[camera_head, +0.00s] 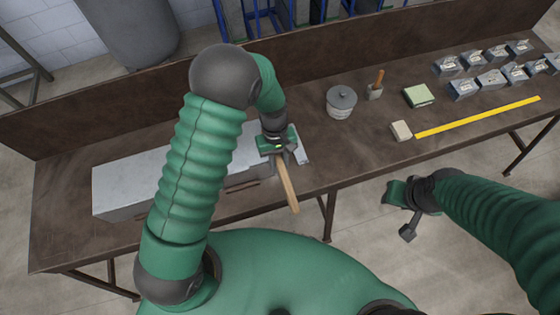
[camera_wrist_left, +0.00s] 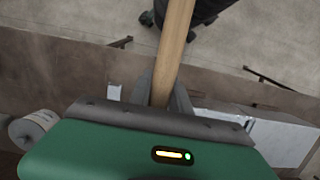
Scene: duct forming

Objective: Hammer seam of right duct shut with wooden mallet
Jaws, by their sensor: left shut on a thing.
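My left gripper (camera_head: 281,160) is shut on a wooden handle (camera_head: 289,190), which looks like the mallet's. The handle sticks out toward the table's front edge; in the left wrist view it runs up from the fingers (camera_wrist_left: 163,92) and out of the picture. The mallet head is not clearly visible. Grey sheet-metal duct (camera_head: 128,183) lies along the table under my left arm, which hides its middle. Its right part shows beside the gripper (camera_head: 243,160). I cannot make out the seam. My right gripper (camera_head: 408,222) hangs in front of the table, away from the duct; its finger opening is unclear.
On the brown table (camera_head: 330,150), right of the duct, stand a lidded metal can (camera_head: 341,103), a small cup with a wooden-handled tool (camera_head: 375,88), a green box (camera_head: 418,96) and a tan block (camera_head: 401,131). A yellow ruler (camera_head: 480,118) and several metal boxes (camera_head: 490,79) lie farther right.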

